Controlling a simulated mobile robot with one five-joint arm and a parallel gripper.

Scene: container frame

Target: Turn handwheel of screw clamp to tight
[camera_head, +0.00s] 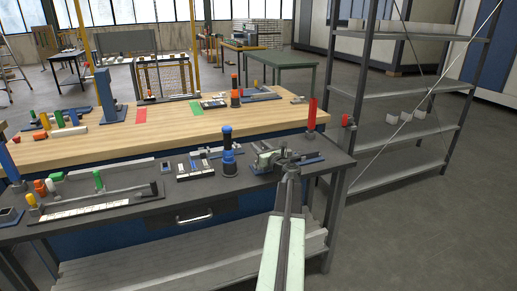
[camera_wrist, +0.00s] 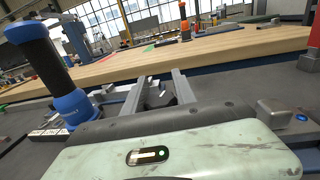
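My gripper (camera_head: 289,166) reaches over the front edge of the dark bench, at the grey-green screw clamp (camera_head: 265,157) on a blue base. In the wrist view its two grey fingers (camera_wrist: 160,82) stand apart. A dark, rounded piece (camera_wrist: 158,99), perhaps the handwheel, shows between them, with pale metal behind it. I cannot tell whether the fingers touch it. In the head view the handwheel is too small and partly covered by my gripper to make out its turn.
A blue-and-black upright tool (camera_head: 228,152) stands close left of the clamp; it looms left in the wrist view (camera_wrist: 42,65). A wooden bench (camera_head: 175,125) lies behind. A metal shelf (camera_head: 400,90) stands right. Floor (camera_head: 440,240) at right front is clear.

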